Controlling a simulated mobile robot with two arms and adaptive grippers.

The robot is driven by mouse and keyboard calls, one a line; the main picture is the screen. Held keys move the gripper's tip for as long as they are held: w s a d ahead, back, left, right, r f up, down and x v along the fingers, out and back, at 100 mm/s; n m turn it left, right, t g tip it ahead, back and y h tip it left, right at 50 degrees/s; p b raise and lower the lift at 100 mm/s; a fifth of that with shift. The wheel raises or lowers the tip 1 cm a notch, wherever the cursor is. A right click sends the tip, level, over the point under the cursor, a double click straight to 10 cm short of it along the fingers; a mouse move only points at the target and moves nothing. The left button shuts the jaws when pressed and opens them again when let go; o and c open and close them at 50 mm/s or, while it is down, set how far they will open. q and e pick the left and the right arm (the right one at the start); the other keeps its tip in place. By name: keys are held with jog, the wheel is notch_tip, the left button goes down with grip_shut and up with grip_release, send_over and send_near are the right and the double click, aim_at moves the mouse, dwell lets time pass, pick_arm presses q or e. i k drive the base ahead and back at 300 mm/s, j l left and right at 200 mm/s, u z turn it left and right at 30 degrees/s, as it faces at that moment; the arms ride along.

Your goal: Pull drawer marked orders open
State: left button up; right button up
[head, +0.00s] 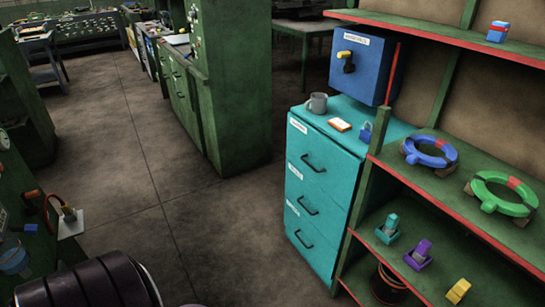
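A teal cabinet (345,132) with three drawers stands right of centre, beside a green shelf unit. The top drawer (325,178), middle drawer (322,212) and bottom drawer (316,248) all look shut. Each has a dark bar handle and a small white label near its upper left corner. The labels are too small to read, so I cannot tell which one says orders. A dark rounded part at the lower left looks like my own arm. Neither of my grippers shows in the head view.
A grey mug (317,103), a small orange-and-white item (339,125) and a blue padlock (365,132) sit on the cabinet top, beside a blue box (364,67). Shelves (446,187) hold rings and small fixtures. The floor (225,215) before the drawers is clear.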

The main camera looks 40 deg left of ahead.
aim_at(335, 169)
jog(key=u, duration=1.05)
